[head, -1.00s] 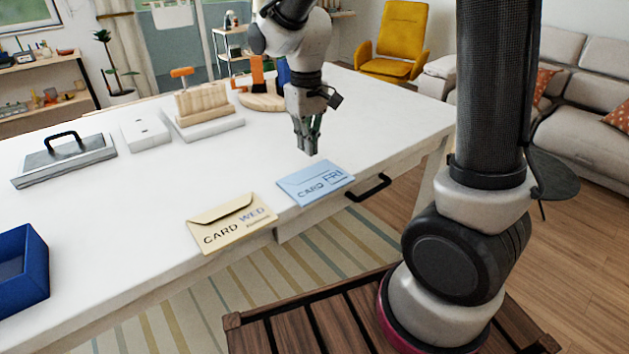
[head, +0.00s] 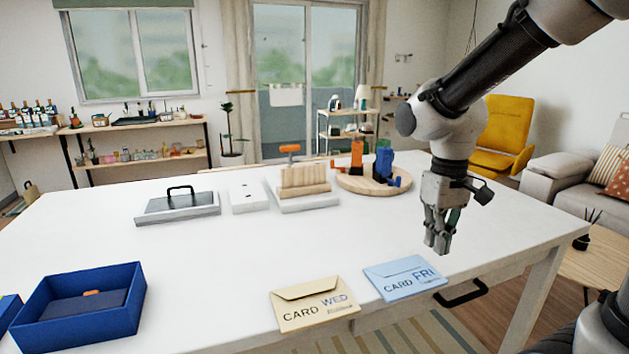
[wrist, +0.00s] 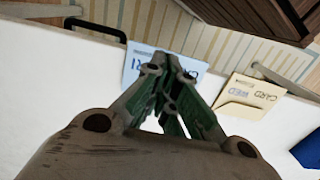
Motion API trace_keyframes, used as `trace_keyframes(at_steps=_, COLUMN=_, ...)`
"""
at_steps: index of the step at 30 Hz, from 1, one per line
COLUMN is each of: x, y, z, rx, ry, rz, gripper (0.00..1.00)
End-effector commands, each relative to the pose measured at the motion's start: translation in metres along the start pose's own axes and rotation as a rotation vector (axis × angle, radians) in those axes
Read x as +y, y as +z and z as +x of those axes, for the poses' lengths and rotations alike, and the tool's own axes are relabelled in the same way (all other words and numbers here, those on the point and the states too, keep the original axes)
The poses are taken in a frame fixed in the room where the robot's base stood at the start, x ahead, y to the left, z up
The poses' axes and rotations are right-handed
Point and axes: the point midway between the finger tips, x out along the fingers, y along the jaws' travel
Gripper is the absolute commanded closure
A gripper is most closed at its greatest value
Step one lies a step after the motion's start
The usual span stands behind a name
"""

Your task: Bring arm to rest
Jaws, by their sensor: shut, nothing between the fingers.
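My gripper (head: 438,243) hangs fingers-down above the white table, near its front right part, just behind and to the right of the blue envelope. Its fingers are together and hold nothing. In the wrist view the shut fingertips (wrist: 172,62) cover part of the blue envelope (wrist: 143,62). In the head view the blue envelope marked CARD FRI (head: 404,278) lies flat near the table's front edge. The cream envelope marked CARD WED (head: 312,303) lies to its left.
The white table (head: 230,255) is clear in its middle. A blue box (head: 85,323) stands at front left. A handled metal lid (head: 178,205), a white block (head: 248,196), a wooden block (head: 304,182) and a round wooden board (head: 350,184) stand behind. A black drawer handle (head: 462,294) juts from the front.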

Motion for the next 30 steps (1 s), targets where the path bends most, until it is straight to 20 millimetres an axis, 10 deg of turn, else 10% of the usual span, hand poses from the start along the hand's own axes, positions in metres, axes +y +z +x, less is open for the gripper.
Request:
trace_keyframes(at_steps=12, x=0.052, y=0.131, z=-0.065, rx=0.315, ry=0.028, rz=0.237, gripper=1.0)
trace_keyframes(at_steps=30, x=0.063, y=0.147, z=-0.082, rx=0.405, ry=0.05, rz=0.305, gripper=1.0)
